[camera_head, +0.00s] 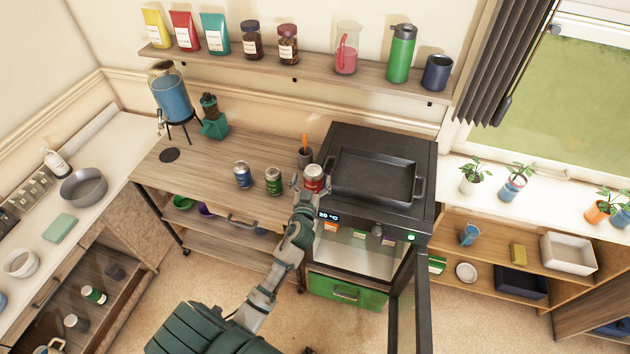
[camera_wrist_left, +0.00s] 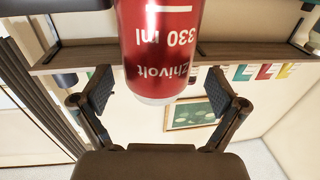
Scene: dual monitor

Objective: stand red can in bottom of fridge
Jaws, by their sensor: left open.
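The red can (camera_head: 313,176) is upright with a silvery top, at the right end of the wooden table beside the fridge's top left edge. It also shows large and upside down in the left wrist view (camera_wrist_left: 160,45). My left gripper (camera_head: 312,188) is at the can. Its two fingers (camera_wrist_left: 160,92) are spread on either side of the can, with gaps visible. The black fridge (camera_head: 345,222) has its glass door (camera_head: 410,305) swung open to the right. Its pale bottom (camera_head: 365,260) looks bare where visible; part of the inside is hidden. My right gripper is not seen.
A blue can (camera_head: 242,175) and a green can (camera_head: 273,181) stand left of the red can. A dark cup (camera_head: 305,157) is just behind it. A black tray (camera_head: 374,176) lies on the fridge top. A green drawer (camera_head: 346,290) is under the fridge.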

